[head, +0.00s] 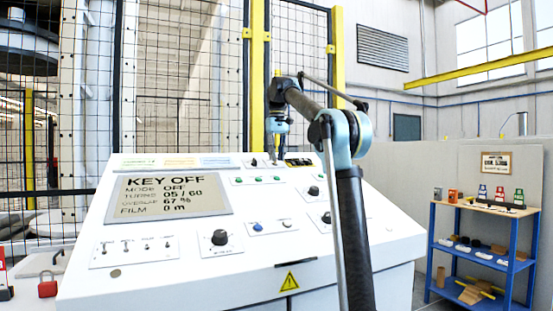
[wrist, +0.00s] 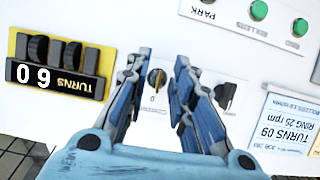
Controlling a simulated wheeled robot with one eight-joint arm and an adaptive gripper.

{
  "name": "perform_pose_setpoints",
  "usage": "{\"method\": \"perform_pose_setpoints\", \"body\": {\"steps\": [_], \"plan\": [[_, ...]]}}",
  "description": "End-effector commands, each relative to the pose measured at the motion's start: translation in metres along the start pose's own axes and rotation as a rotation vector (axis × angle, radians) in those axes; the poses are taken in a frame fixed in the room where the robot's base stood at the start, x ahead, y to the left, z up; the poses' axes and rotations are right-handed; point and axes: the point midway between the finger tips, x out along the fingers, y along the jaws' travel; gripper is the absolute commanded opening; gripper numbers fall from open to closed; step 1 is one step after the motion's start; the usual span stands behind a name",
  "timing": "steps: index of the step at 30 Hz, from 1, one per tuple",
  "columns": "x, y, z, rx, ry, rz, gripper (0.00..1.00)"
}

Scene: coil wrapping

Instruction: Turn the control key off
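The sloped control console (head: 130,275) fills the middle of the head view. Its display (head: 169,194) reads KEY OFF, MODE OFF. My gripper (head: 274,158) is low over the console's upper edge. In the wrist view my gripper (wrist: 163,58) is open, with a finger on either side of a small round switch (wrist: 157,79). This switch is black with a yellow mark and has a 0 printed beside it. I cannot tell whether the fingers touch it. A black knob or key (wrist: 226,95) is just right of the fingers. I cannot tell which of the two is the control key.
A fence (head: 190,60) stands behind the console. A blue shelf (head: 480,240) stands at right.

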Motion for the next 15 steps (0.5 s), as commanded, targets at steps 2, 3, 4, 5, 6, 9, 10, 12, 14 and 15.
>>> {"method": "perform_pose_setpoints", "body": {"steps": [2, 3, 4, 5, 6, 9, 10, 12, 14, 15], "plan": [[-0.004, 0.0, 0.0, 0.0, 0.0, 0.0, 0.22], [-0.007, 0.0, -0.001, 0.0, 0.0, 0.0, 0.22], [-0.009, 0.0, -0.001, 0.0, 0.0, 0.0, 0.22], [-0.013, 0.0, -0.001, 0.0, 0.0, 0.0, 0.22], [-0.017, 0.0, -0.001, 0.0, 0.0, 0.0, 0.22], [-0.03, 0.0, -0.001, 0.0, 0.0, 0.0, 0.22], [-0.035, 0.0, -0.001, 0.0, 0.0, 0.0, 0.22], [-0.043, 0.0, -0.001, 0.0, -0.001, 0.0, 0.22], [-0.05, 0.0, -0.001, 0.0, -0.001, 0.0, 0.22], [-0.054, 0.0, -0.002, 0.0, -0.001, 0.0, 0.22]]}}
